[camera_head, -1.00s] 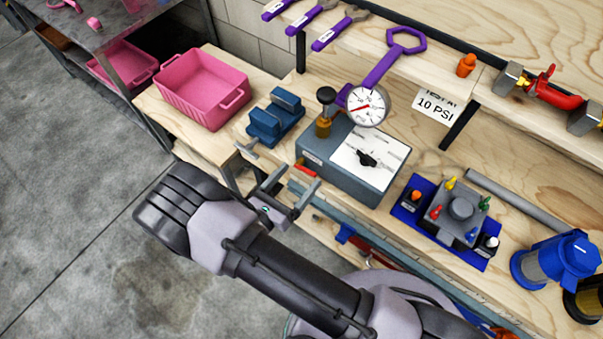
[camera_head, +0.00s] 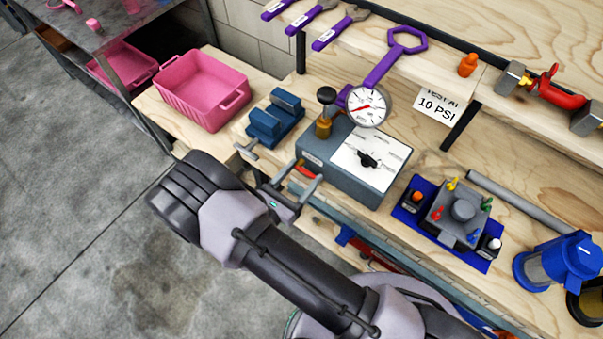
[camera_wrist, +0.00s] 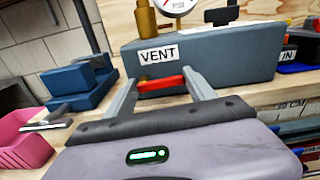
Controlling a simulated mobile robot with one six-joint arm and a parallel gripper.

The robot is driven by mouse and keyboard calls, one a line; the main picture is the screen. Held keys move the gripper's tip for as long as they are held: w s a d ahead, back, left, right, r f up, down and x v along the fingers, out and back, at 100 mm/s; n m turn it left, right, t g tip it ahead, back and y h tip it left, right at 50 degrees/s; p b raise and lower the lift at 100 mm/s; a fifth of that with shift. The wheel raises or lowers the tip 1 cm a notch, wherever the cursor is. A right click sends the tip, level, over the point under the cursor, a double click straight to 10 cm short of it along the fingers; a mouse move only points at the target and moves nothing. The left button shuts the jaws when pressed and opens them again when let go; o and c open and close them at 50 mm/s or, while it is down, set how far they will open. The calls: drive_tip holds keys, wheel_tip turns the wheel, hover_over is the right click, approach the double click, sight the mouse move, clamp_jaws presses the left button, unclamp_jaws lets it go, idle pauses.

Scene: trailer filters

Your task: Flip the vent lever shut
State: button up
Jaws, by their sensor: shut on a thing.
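The red vent lever (camera_head: 305,170) sits low on the front face of the grey test box (camera_head: 345,185). In the wrist view the lever (camera_wrist: 162,84) lies roughly level, below the VENT label (camera_wrist: 158,55). My gripper (camera_head: 308,174) reaches the box front from the aisle side. In the wrist view my gripper (camera_wrist: 160,80) is shut on the lever, with one finger at each end of its red part. The lever's pivot is not clear to see.
A blue vise (camera_head: 272,120) is close on the left, with a pink bin (camera_head: 203,88) beyond. A blue tray (camera_head: 408,211) with fittings lies right.

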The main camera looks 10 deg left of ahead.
drive_tip(key=shift+f+m, duration=0.15)
drive_tip(key=shift+m, duration=0.35)
drive_tip(key=o, duration=1.4)
drive_tip(key=p+v, duration=0.2)
drive_tip(key=v, duration=1.5)
drive_tip(key=shift+s+p, duration=0.25)
drive_tip(key=shift+p, duration=0.05)
